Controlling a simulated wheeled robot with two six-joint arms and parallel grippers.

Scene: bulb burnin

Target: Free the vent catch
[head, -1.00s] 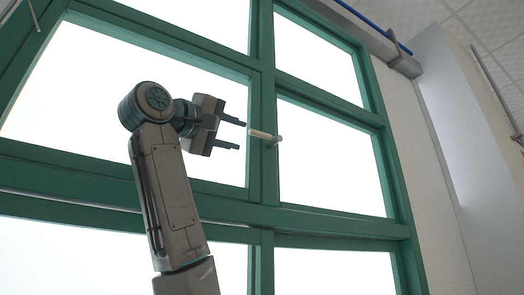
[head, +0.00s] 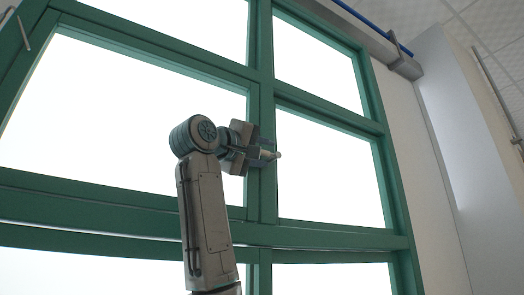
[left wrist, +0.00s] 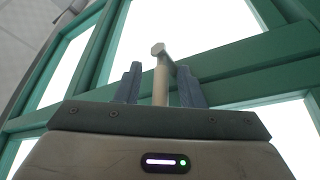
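The vent catch (head: 277,155), a small cream handle with a rounded knob, sits on the green upright bar of the window. It also shows in the left wrist view (left wrist: 160,84), rising between the fingers with a bracket at its top. My left gripper (head: 267,154) is at the catch, its fingers one on each side of the handle. In the left wrist view the fingers (left wrist: 160,70) are apart, with a gap between the handle and each finger. In the head view the gripper hides part of the handle. My right gripper is in neither view.
The green window frame (head: 330,233) with bright panes surrounds the catch. Another small handle (head: 23,32) is on the frame at the far upper left. A blue pipe (head: 365,22) runs along the top right, above a pale wall (head: 425,180).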

